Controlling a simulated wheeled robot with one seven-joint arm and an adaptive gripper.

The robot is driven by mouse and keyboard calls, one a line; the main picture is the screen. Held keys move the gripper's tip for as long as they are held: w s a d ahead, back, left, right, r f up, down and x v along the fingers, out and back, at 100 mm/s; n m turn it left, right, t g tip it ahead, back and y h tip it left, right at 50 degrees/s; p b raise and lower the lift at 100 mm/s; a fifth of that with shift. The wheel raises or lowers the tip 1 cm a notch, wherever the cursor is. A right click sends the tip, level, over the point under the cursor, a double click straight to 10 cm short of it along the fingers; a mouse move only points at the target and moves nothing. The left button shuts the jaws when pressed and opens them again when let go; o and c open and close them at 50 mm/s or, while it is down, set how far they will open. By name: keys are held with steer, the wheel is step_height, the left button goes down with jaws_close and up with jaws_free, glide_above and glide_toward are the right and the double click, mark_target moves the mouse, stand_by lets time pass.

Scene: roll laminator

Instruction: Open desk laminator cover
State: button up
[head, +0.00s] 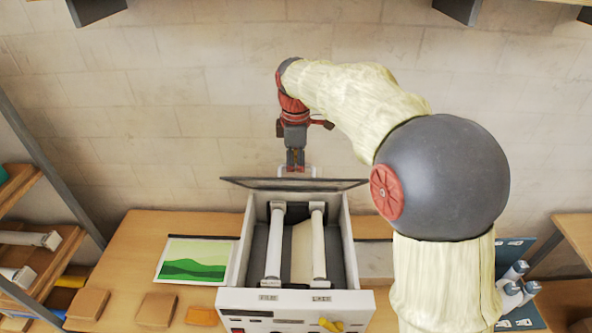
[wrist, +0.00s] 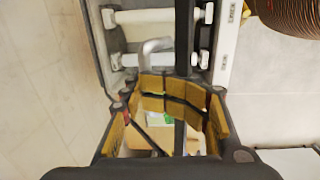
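The laminator (head: 345,240) stands on the desk with its inside and two white rollers exposed. Its dark cover (head: 335,184) is raised at the back and shows almost edge-on in the head view. In the wrist view the cover is a dark bar (wrist: 183,50). A pale curved handle (head: 314,171) sits on the cover's far side; it also shows in the wrist view (wrist: 152,46). My gripper (head: 296,168) is at this handle, behind the cover. In the wrist view its yellow-padded fingers (wrist: 170,95) come together at the handle, hiding the grasped part.
A green picture sheet (head: 193,262) lies left of the laminator, with brown blocks (head: 156,309) in front. White bottles (head: 512,285) stand at the right. A shelf (head: 30,255) is at the far left. The wall is behind the cover and my gripper.

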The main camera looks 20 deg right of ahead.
steer(key=shift+w+d+r+p, duration=0.15)
steer(key=shift+w+r+p, duration=0.35)
steer(key=shift+r+p, duration=0.25)
steer(key=shift+w+d+r+p, duration=0.15)
steer(key=shift+w+r+p, duration=0.3)
steer(key=shift+r+p, duration=0.2)
steer(key=w+r, duration=0.1)
steer(key=r, duration=0.1)
steer(key=w+d+r+p, duration=0.1)
steer(key=w+r, duration=0.1)
steer(key=shift+w+r, duration=0.15)
steer(key=shift+r, duration=0.05)
